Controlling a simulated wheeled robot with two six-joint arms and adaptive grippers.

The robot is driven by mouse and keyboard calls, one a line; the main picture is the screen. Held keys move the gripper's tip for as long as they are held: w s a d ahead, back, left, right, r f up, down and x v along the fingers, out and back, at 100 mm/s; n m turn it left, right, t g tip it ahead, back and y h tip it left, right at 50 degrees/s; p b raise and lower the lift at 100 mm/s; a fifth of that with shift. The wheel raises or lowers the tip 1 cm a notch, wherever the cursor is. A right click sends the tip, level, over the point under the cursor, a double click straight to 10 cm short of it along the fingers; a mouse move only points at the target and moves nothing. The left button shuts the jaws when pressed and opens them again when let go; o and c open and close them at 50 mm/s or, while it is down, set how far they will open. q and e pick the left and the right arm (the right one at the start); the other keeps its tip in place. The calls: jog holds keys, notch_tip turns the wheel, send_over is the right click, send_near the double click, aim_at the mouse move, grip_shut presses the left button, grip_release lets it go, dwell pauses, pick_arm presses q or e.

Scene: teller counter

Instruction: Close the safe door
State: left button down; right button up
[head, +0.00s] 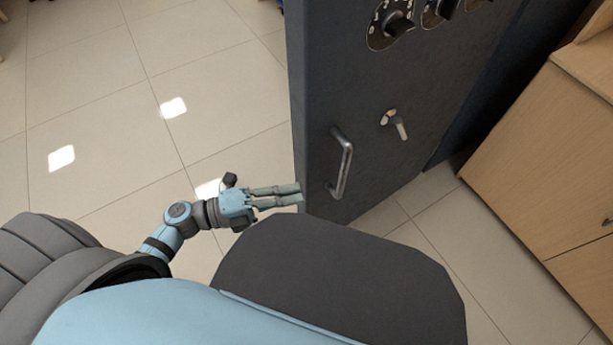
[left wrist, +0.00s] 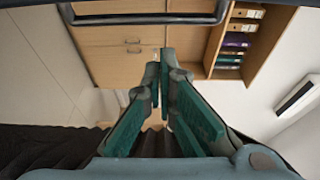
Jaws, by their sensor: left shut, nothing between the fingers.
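The dark grey safe door (head: 335,100) stands upright in the head view. Its outer face carries a vertical metal pull handle (head: 345,165), a small lever (head: 400,130) and several dials along the top. My left gripper (head: 299,194) is shut and empty. Its fingertips are at the door's left edge, low down, to the left of the handle; I cannot tell whether they touch. In the left wrist view the left fingers (left wrist: 167,62) come together at their tips. How far the door stands from its frame is not clear. My right gripper is not in view.
A wooden cabinet (head: 550,160) stands to the right of the safe. Pale floor tiles (head: 90,110) are clear on the left. In the left wrist view a dark bar (left wrist: 145,19) crosses the top, with shelves of binders (left wrist: 235,42) beyond.

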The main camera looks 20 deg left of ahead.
aim_at(306, 176)
pick_arm(q)
jog(key=w, duration=0.1)
jog(key=w+d+b, duration=0.1)
jog(key=w, duration=0.3)
jog(key=shift+w+d+r+b, duration=0.1)
jog(key=shift+w+d+b, duration=0.1)
jog(key=shift+d+b, duration=0.1)
